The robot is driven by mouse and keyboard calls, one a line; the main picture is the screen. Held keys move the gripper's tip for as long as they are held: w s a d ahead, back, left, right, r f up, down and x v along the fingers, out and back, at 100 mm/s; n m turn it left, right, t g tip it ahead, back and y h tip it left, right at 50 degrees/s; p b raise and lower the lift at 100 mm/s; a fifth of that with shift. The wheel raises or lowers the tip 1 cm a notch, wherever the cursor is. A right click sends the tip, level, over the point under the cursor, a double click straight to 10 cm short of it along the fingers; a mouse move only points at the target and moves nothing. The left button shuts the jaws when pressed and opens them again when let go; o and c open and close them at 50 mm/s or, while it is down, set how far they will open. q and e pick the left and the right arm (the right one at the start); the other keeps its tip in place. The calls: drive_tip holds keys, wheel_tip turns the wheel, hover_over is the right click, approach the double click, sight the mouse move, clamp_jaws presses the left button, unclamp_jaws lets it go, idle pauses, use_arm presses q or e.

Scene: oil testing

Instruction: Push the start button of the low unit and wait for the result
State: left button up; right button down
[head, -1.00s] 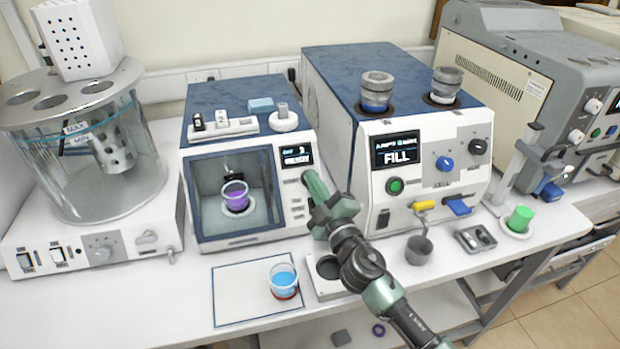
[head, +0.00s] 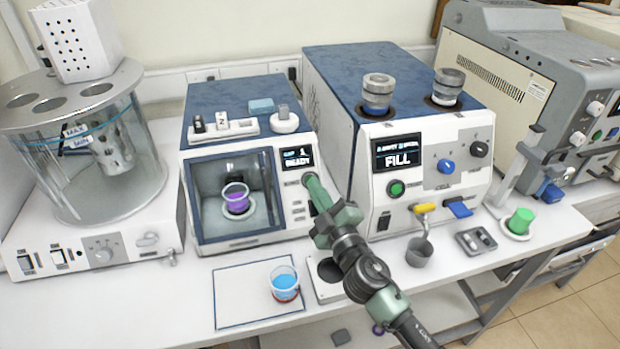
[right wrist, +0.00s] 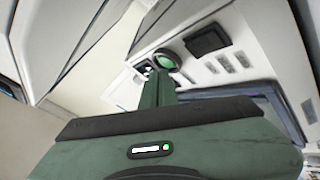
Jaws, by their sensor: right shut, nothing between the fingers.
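The low unit (head: 196,241) is a white and blue box with a dark-framed window. Its small screen (head: 297,158) reads READY. A cup of purple liquid (head: 236,199) stands inside behind the window. My right gripper (head: 310,181) is shut and empty, its tips at the unit's front panel just below the screen, hiding the button in the head view. In the right wrist view the round green start button (right wrist: 167,61) shows just beyond my right gripper's closed fingers (right wrist: 160,82). I cannot tell whether they touch it. My left gripper is not in view.
A taller unit (head: 437,158) with a FILL screen stands close on the right. A cup of blue liquid (head: 284,284) stands on the outlined mat (head: 240,305) in front. A glass bath (head: 98,165) stands at the left. A small metal cup (head: 419,252) sits right of my arm.

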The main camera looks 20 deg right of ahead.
drive_tip(key=s+r+p, duration=0.1)
drive_tip(key=s+r, duration=0.2)
drive_tip(key=shift+s+d+p, duration=0.1)
drive_tip(key=shift+p, duration=0.25)
idle(0.5)
